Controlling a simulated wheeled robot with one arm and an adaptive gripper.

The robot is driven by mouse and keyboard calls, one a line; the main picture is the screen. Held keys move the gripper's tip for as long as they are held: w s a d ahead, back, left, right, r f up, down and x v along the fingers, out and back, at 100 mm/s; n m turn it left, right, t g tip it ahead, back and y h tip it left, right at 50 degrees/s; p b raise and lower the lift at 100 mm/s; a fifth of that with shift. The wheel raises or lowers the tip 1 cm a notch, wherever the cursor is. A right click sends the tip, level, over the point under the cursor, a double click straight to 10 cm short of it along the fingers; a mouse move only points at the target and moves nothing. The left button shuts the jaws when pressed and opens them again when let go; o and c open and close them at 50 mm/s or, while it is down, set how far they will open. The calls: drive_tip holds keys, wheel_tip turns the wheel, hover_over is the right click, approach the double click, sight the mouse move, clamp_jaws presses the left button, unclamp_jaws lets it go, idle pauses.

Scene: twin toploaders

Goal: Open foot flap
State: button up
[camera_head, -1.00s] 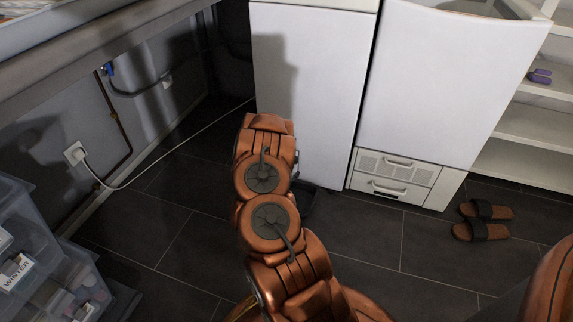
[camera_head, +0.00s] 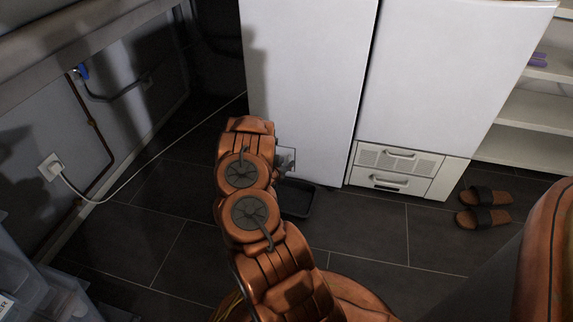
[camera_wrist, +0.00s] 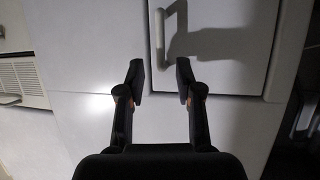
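The foot flap (camera_wrist: 230,55) is a pale panel low on the left white machine (camera_head: 305,80). In the wrist view it fills the upper middle right, with dark seams along its edges and a pale bar handle (camera_wrist: 168,22) near its left side. A small part of the flap also shows beside my arm in the head view (camera_head: 287,158). My gripper (camera_wrist: 161,82) is open and empty. Its two black fingers point at the machine front, with the fingertips near the flap's lower left corner and below the handle in the picture. My arm hides the gripper in the head view.
A black tray (camera_head: 299,213) lies on the dark floor below the flap. The right machine (camera_head: 440,80) has a grilled drawer front (camera_head: 400,159) with handles. Sandals (camera_head: 486,207) lie at right. A white cable (camera_head: 130,182) crosses the floor at left.

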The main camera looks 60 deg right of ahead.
drive_tip(key=shift+x, duration=1.1)
drive_tip(key=shift+w+r, duration=0.1)
drive_tip(key=shift+c, duration=0.3)
clamp_jaws()
